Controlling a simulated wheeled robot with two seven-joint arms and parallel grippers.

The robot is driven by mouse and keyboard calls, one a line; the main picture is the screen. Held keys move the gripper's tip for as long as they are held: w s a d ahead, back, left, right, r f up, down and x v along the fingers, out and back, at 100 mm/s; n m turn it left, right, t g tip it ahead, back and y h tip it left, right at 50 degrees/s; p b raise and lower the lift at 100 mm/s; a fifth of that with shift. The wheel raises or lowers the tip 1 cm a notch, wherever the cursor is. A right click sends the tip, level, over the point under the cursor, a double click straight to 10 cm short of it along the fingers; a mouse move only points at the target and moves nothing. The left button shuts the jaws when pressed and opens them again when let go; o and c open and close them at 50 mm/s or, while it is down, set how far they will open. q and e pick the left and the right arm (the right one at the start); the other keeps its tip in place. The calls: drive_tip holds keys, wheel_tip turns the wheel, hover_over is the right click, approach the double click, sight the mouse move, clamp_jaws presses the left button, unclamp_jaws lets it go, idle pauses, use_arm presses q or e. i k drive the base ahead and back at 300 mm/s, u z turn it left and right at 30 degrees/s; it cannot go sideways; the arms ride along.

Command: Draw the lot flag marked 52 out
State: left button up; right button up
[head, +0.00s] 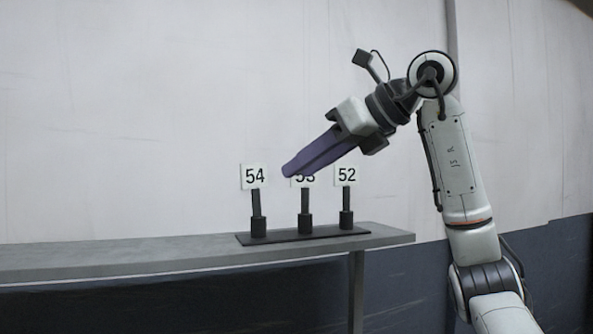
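The lot flag marked 52 (346,175) is a white square plate with black digits on a dark stem. It stands upright in the right-hand holder (346,219) of a dark base strip (327,232). My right gripper (290,171) reaches in from the right with long purple fingers pointing down and left. My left gripper is out of view.
A flag marked 54 (255,177) stands at the left of the strip. The middle flag (304,182), partly hidden by my fingers, seems to read 53. The strip is on the right end of a narrow grey shelf (120,258), which is bare to the left. A pale wall is behind.

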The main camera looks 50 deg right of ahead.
sight(346, 175)
drive_tip(key=u, duration=0.1)
drive_tip(key=k, duration=1.5)
drive_tip(key=z, duration=0.1)
